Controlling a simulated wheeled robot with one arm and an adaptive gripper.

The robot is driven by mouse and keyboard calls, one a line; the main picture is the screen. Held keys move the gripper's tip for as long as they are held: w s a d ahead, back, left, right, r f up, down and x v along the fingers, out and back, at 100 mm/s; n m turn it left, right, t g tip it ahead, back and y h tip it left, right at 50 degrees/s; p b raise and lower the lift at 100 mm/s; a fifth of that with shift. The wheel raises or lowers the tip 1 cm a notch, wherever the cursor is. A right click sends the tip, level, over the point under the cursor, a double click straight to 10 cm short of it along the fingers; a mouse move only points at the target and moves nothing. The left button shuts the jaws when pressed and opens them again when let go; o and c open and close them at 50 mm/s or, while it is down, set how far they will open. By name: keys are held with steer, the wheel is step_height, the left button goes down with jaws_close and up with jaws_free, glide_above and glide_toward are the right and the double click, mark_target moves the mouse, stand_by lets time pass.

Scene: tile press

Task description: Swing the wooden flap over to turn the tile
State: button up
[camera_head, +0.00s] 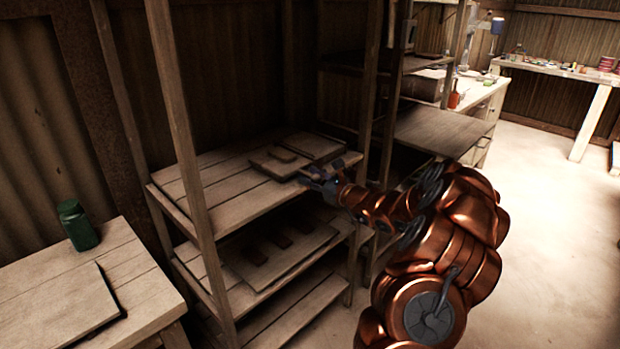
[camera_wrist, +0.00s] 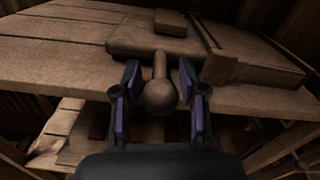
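The wooden flap (camera_head: 271,164) lies flat on the shelf's upper board, with a small wooden block on top. In the wrist view the flap (camera_wrist: 130,42) has a handle with a round knob (camera_wrist: 160,97) pointing toward me. My gripper (camera_head: 312,178) is at the shelf's front edge. In the wrist view its purple-padded fingers (camera_wrist: 160,88) stand apart on either side of the handle and knob, with gaps visible on both sides. I see no tile; I cannot tell whether one lies under the flap.
A second wooden board (camera_head: 315,146) lies right beside the flap, with a block (camera_wrist: 219,67) at its near corner. A shelf post (camera_head: 370,95) stands close to my arm. A lower shelf holds a dark panel (camera_head: 250,262). A green jar (camera_head: 77,226) stands on the left table.

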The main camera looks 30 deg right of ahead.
jaws_close()
steer(key=shift+f, duration=0.1)
steer(key=shift+a, duration=0.25)
steer(key=shift+d, duration=0.15)
steer(key=shift+p, duration=0.3)
steer(key=shift+r, duration=0.2)
